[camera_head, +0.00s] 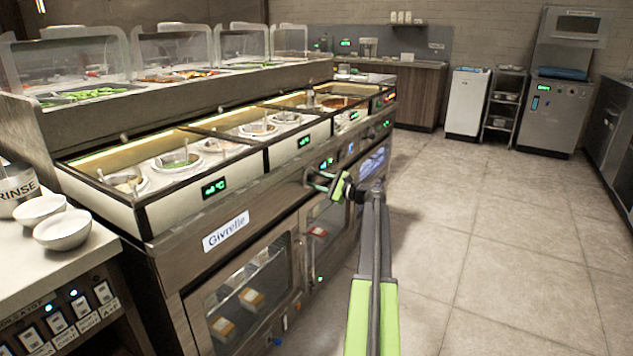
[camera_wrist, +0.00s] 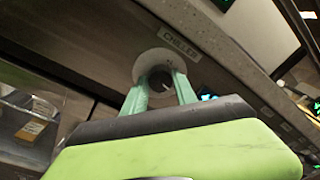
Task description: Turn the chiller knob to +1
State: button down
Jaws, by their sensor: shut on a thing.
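The chiller knob (camera_wrist: 160,82) is a dark round knob in a pale round surround on the counter's front panel. A label (camera_wrist: 181,41) that seems to read "CHILLER" is beside it in the wrist view. My gripper (camera_wrist: 159,84) has its two green fingers on either side of the knob, shut on it. In the head view my gripper (camera_head: 318,180) reaches the front panel from the right, below the wells. The knob is mostly hidden there. I cannot read the knob's setting in either view.
Green displays (camera_head: 214,187) line the counter front. Glass-door cabinets (camera_head: 245,295) sit below the panel. Sauce wells (camera_head: 175,161) are set in the counter top. White bowls (camera_head: 62,230) stand at the left. The tiled floor (camera_head: 520,240) to the right is clear.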

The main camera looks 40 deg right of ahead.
dwell(0.3)
jog(key=n+b, duration=0.1)
jog(key=n, duration=0.4)
jog(key=shift+f, duration=0.1)
jog(key=n, duration=0.5)
jog(key=shift+n+y+b, duration=0.3)
jog(key=shift+y+b, duration=0.05)
jog(key=shift+y, duration=0.05)
jog(key=n, duration=0.5)
jog(key=shift+d+t+y, duration=0.1)
jog(key=shift+t+y, duration=0.2)
jog(key=n, duration=0.5)
jog(key=shift+y, duration=0.3)
jog(key=shift+n, duration=0.3)
jog(key=c, duration=1)
grip_release()
